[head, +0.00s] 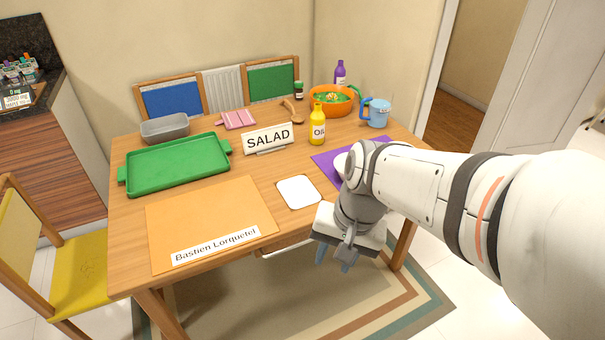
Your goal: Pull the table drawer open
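The wooden table (126,233) stands in front of me, with its near edge running from lower left to right. Its drawer (290,241) is under the near edge, mostly hidden by the tabletop and my arm. A pale bar handle (288,248) shows below the edge, left of my gripper. My gripper (333,262) points down in front of the table edge, just right of the handle and apart from it in the picture. Its two grey fingers are spread, with nothing seen between them. How far the drawer stands out cannot be told.
On the table are a green tray (180,165), an orange placemat (210,215), a white square (299,192), a SALAD sign (268,137), an oil bottle (317,128) and an orange bowl (330,105). A yellow chair (78,268) stands left. The rug (310,300) before the table is clear.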

